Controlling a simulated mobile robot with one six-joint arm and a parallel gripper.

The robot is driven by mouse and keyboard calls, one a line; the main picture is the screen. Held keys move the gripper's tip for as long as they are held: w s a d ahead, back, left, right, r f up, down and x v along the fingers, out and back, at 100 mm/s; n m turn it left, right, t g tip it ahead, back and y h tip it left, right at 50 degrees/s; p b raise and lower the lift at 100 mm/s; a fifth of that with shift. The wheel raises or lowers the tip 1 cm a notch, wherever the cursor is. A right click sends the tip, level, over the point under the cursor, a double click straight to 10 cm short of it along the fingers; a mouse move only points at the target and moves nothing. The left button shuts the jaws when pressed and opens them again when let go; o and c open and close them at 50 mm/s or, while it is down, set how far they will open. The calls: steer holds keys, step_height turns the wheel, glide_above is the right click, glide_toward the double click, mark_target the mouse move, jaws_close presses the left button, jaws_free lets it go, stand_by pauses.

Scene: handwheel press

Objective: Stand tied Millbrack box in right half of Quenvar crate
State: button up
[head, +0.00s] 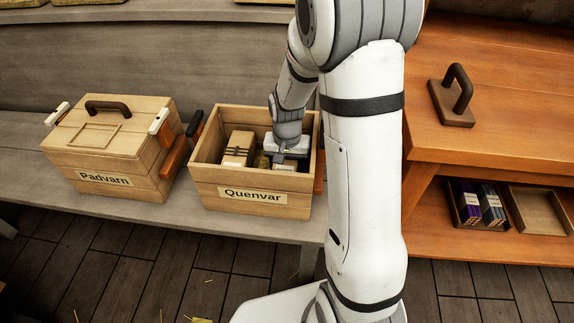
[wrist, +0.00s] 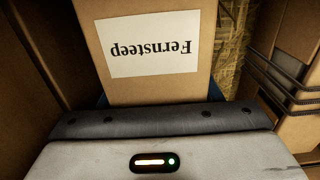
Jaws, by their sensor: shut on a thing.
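The open wooden Quenvar crate (head: 252,197) stands on the grey bench. My gripper (head: 281,160) is down inside its right half, shut on a cardboard box. This box (wrist: 200,88) fills the middle of the wrist view, its label reading "Fernsteep" upside down; no cord shows on it there. A tied box (head: 238,150) with dark cord stands in the crate's left half, and its cords also show at the right of the wrist view (wrist: 292,85). I cannot read the name Millbrack anywhere. The held box's base is hidden.
Straw packing (wrist: 229,48) lies between the two boxes. The closed Padvam crate (head: 110,158) stands to the left. At right, an orange shelf unit (head: 500,75) bears a dark-handled block (head: 452,98) and, below, a tray of dark packets (head: 478,204) beside an empty tray (head: 538,211).

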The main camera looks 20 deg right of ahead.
stand_by(0.4)
steer(key=o, duration=1.1)
steer(key=shift+s+f, duration=0.1)
steer(key=shift+r+p, duration=1.35)
steer(key=shift+r, duration=2.6)
step_height(320, 180, up, 14)
steer(key=p, duration=1.1)
steer(key=shift+f, duration=0.1)
steer(key=s+r+n+t+p, duration=0.1)
steer(key=s+r+p, duration=0.3)
steer(key=r, duration=0.3)
steer(key=s+r+n+p, duration=0.2)
steer(key=s+r+p, duration=0.2)
steer(key=s+r, duration=0.3)
steer(key=s+r+n+t+p, duration=0.1)
steer(key=s+r+p, duration=0.3)
steer(key=r, duration=0.5)
steer(key=shift+s+t+p, duration=0.3)
steer(key=shift+s+p, duration=0.1)
steer(key=shift+s, duration=0.5)
